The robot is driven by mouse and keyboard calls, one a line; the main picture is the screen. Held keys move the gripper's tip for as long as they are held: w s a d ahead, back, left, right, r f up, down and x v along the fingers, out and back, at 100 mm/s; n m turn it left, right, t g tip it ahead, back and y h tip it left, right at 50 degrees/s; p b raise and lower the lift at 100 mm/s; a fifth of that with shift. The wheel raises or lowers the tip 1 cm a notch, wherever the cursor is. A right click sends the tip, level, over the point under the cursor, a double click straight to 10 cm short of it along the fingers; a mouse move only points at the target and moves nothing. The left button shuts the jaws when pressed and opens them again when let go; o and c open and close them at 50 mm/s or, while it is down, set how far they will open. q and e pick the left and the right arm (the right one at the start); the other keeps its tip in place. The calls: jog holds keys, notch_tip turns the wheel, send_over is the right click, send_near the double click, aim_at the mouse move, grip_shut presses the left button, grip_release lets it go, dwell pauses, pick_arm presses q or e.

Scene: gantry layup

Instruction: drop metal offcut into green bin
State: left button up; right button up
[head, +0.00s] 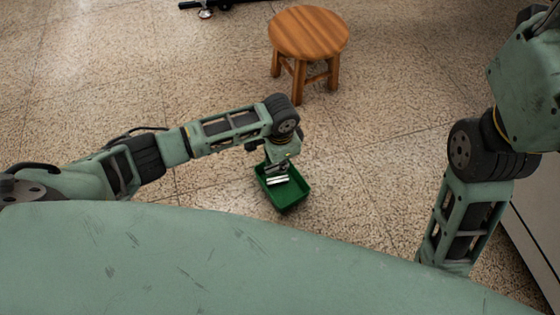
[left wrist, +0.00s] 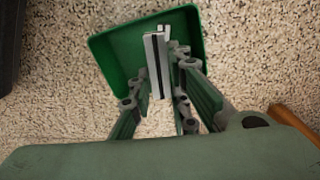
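The green bin (head: 284,191) stands on the floor in the middle of the head view, and it also shows in the left wrist view (left wrist: 112,52). My left gripper (head: 277,175) is over the bin, pointing down. The metal offcut (head: 278,181) is a pale, silvery straight piece. In the left wrist view the offcut (left wrist: 156,62) lies between the fingertips of my left gripper (left wrist: 166,78), which look closed on it, with the bin behind it. The bin's floor is partly hidden by the offcut and fingers. My right gripper is not in view.
A round wooden stool (head: 308,35) stands on the floor beyond the bin. A dark object (head: 215,5) lies at the top edge of the head view. A pale cabinet-like side (head: 535,220) stands at the right. The speckled floor around the bin is clear.

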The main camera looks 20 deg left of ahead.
pick_arm(q)
jog(key=o, duration=0.6)
jog(key=shift+c, duration=0.2)
jog(key=shift+r, duration=0.15)
notch_tip(320, 180, up, 12)
dwell(0.4)
